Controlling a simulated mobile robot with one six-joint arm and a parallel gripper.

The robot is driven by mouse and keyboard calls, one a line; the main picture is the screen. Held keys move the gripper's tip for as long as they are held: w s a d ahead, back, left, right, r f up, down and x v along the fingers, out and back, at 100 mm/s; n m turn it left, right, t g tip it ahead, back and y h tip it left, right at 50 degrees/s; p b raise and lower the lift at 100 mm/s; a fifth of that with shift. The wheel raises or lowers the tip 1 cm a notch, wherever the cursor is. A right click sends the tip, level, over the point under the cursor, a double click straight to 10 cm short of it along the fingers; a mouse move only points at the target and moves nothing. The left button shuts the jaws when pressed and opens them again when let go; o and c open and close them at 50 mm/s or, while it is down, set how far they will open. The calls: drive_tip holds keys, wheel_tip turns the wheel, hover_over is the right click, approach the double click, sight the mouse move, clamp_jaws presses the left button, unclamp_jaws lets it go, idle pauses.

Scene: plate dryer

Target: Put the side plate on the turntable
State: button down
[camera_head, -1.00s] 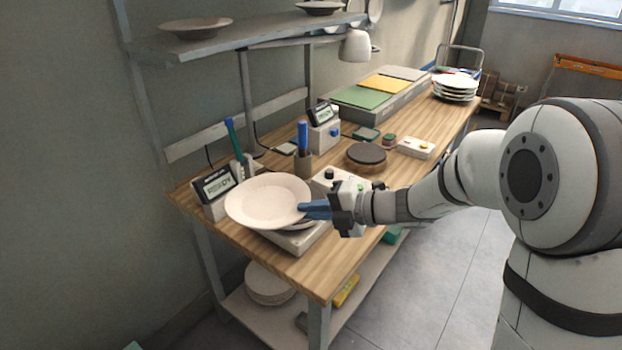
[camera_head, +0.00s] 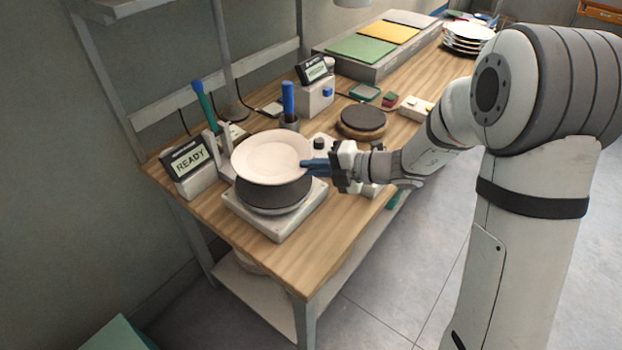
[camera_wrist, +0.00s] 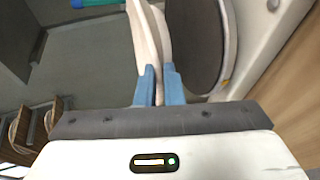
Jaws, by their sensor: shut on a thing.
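The side plate (camera_head: 272,154) is pale, round and nearly level. My gripper (camera_head: 306,166) is shut on its right rim with blue fingers. The plate is over a dark round platform (camera_head: 274,193) on a light square base, which looks like the turntable. The plate hides most of the platform's top. In the wrist view the plate (camera_wrist: 146,40) shows edge-on between my fingertips (camera_wrist: 159,88), with the dark disc (camera_wrist: 200,45) close beside it. A narrow gap seems to separate them, but I cannot tell whether they touch elsewhere.
A READY display (camera_head: 188,165) and upright blue-green tool (camera_head: 205,105) stand left of the plate. A second dark disc (camera_head: 362,118) is to the right. A plate stack (camera_head: 467,38) is at the far end. Bare wood (camera_head: 300,262) lies in front.

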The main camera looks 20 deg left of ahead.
drive_tip(key=f, duration=0.3)
drive_tip(key=shift+s+a+f, duration=0.1)
drive_tip(key=shift+s+f, duration=0.1)
drive_tip(key=shift+f, duration=0.15)
drive_tip(key=shift+s, duration=0.1)
drive_tip(key=c, duration=1.5)
unclamp_jaws()
drive_tip(key=shift+c, duration=0.2)
drive_tip(key=shift+f, duration=0.1)
